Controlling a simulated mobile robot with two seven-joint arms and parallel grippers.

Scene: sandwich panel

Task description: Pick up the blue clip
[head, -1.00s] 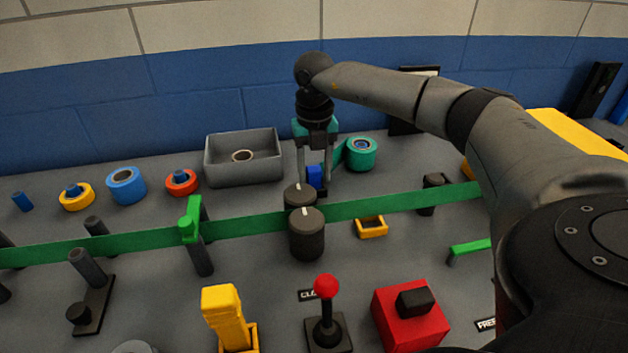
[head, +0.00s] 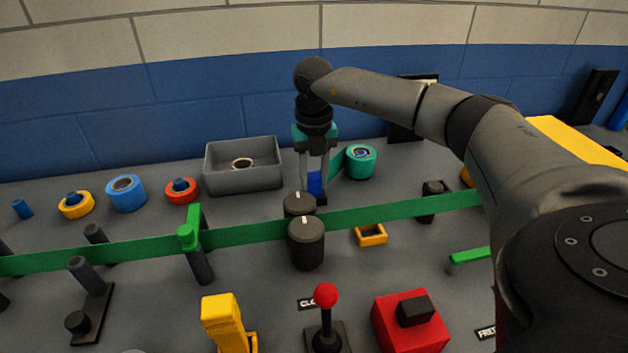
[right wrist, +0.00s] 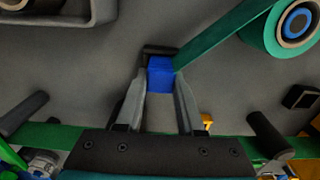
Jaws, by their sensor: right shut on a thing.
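The blue clip (head: 315,184) is a small blue block on the grey panel, behind the two black knobs. In the right wrist view the blue clip (right wrist: 161,76) lies between the fingertips, beside the end of a green tape strip. My right gripper (head: 314,188) points down over it and is shut on it, with a finger on each side; it also shows in the right wrist view (right wrist: 160,88). Whether the clip touches the panel cannot be told. My left gripper is not in view.
A green tape roll (head: 361,162) stands right of the clip, its loose strip reaching the clip. A grey bin (head: 215,182) is to the left. Black knobs (head: 306,245) and a long green band (head: 260,228) cross in front. A blue wall stands behind.

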